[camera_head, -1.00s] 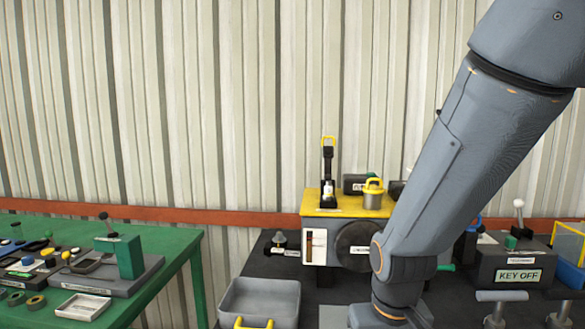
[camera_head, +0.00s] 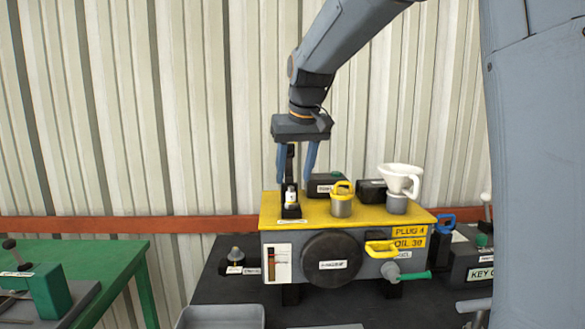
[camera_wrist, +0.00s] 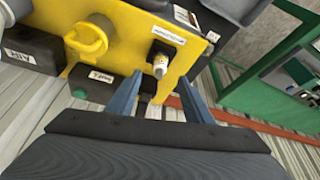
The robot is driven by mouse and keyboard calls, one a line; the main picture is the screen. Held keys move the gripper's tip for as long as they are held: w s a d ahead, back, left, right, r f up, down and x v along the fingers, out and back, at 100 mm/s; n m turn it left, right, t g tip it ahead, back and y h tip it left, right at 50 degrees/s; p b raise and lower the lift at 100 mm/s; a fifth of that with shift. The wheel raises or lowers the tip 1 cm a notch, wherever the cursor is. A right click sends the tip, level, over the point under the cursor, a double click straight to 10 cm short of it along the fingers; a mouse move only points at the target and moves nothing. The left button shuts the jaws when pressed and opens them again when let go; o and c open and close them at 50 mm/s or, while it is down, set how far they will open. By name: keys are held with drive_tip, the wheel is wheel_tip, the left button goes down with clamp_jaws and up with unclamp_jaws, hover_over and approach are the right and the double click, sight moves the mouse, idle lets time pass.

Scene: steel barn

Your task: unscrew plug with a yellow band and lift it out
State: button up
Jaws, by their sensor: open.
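I cannot tell for sure which part is the plug with a yellow band. A small white piece with some yellow (camera_head: 291,196) stands at a black upright holder on the left of the yellow-topped box (camera_head: 285,224). It also shows in the wrist view (camera_wrist: 160,66), just beyond my fingertips. A grey cylinder with a yellow looped top (camera_head: 342,204) stands to its right, and it shows in the wrist view too (camera_wrist: 88,40). My gripper (camera_head: 294,182) is open, pointing down, its fingers either side of the black holder. Whether they touch it is unclear. No object is held.
A white funnel (camera_head: 400,177) stands on the box's right end. A yellow handle (camera_head: 382,248) and a green-handled valve (camera_head: 413,276) project from its front. Dark blocks (camera_head: 328,184) sit behind. A grey tray (camera_head: 222,317) is in front; a green table (camera_head: 75,263) is left.

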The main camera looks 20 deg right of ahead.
sight(292, 188)
drive_tip(key=shift+p+x, duration=1)
drive_tip(key=shift+x, duration=2.7)
drive_tip(key=shift+d, duration=0.1)
drive_tip(key=c, duration=1.2)
